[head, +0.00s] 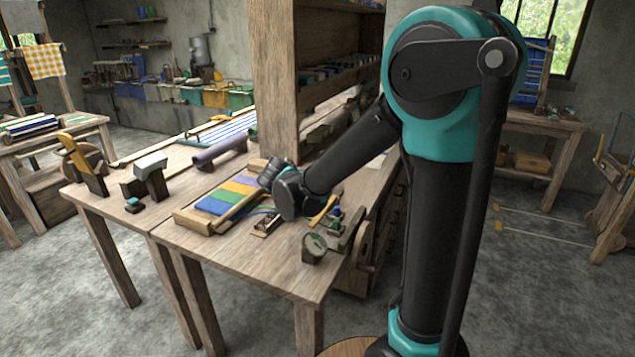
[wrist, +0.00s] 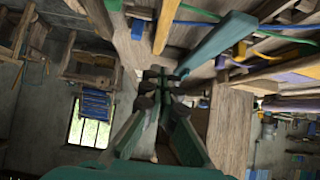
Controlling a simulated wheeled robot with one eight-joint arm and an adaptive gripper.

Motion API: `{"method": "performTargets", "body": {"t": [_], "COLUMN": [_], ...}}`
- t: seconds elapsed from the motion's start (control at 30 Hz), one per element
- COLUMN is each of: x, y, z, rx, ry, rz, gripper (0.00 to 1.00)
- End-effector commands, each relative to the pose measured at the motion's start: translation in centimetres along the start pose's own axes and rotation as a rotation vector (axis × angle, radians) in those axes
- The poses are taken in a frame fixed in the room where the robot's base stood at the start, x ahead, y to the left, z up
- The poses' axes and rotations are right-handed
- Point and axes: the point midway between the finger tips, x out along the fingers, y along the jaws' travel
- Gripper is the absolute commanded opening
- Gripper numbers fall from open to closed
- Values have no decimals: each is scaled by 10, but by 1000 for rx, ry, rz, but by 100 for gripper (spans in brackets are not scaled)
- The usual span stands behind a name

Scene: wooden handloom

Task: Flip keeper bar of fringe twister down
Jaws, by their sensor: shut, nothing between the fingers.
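In the wrist view, the two fingers of my gripper (wrist: 160,85) are together at the tips with nothing between them. A teal bar (wrist: 218,45) slants up to the right just beyond the fingertips, and a yellow bar (wrist: 167,22) stands left of it. I cannot tell for sure which part is the keeper bar of the fringe twister, or whether my fingertips touch the teal bar. In the head view, my wrist hides the fingertips. A yellow piece (head: 323,211) shows just right of my wrist, among small dark fittings at the bench's right side.
The wooden bench (head: 250,262) also holds a frame with striped cloth (head: 228,195), a small wooden block tool (head: 266,225) and a round dark piece (head: 314,248) near the front edge. A thick wooden post (head: 275,80) rises behind. The bench's front strip is clear.

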Motion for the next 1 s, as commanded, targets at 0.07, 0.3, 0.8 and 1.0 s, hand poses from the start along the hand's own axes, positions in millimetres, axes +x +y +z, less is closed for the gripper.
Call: {"method": "performTargets", "body": {"t": [0.07, 0.3, 0.8, 1.0], "x": [1, 10, 30, 33], "y": [-2, 0, 0, 0], "z": [13, 42, 87, 92], "rx": [-4, 0, 0, 2], "ry": [54, 94, 89, 84], "rz": [-3, 0, 2, 3], "gripper": [0, 0, 0, 0]}}
